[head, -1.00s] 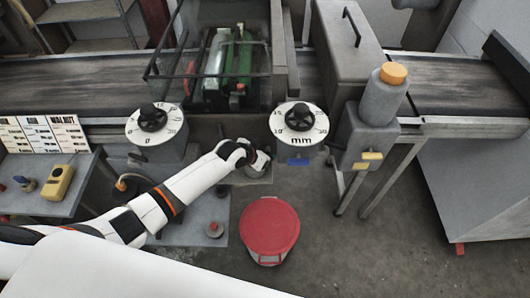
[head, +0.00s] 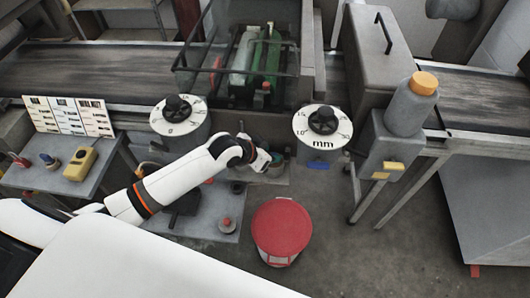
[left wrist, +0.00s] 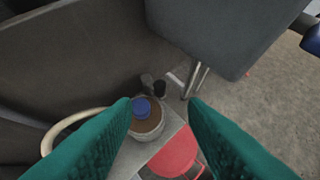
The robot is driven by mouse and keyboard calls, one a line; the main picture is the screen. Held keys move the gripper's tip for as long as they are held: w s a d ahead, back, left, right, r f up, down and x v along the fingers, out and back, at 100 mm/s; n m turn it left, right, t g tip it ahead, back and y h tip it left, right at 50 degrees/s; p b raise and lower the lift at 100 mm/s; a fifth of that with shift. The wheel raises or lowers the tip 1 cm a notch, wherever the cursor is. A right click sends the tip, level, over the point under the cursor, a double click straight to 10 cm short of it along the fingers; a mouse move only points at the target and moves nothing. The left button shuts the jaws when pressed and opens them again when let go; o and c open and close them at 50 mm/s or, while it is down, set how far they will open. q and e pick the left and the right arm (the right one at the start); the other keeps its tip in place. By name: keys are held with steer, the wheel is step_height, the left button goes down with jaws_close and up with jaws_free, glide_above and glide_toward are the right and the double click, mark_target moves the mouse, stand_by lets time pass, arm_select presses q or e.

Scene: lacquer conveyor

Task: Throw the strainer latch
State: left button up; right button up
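A pale round pot (left wrist: 146,120) with a brownish top and a blue round piece (left wrist: 142,108) shows between the fingertips in the left wrist view; it may be the strainer. Small dark and grey parts (left wrist: 155,86) stand just beyond it; I cannot tell which part is the latch. In the head view the pot (head: 275,169) is partly hidden by my left gripper (head: 264,162), below and between two dials. The left gripper's teal fingers (left wrist: 160,118) are apart with nothing between them, short of the pot. My right gripper is not in view.
A red-lidded bucket (head: 282,227) stands on the floor to the right. Two white dials (head: 178,117) (head: 322,125) sit on the machine front. A grey bottle with an orange cap (head: 411,108) stands right.

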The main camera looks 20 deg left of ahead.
arm_select(q)
steer(key=shift+v, duration=1)
steer(key=shift+c, duration=0.2)
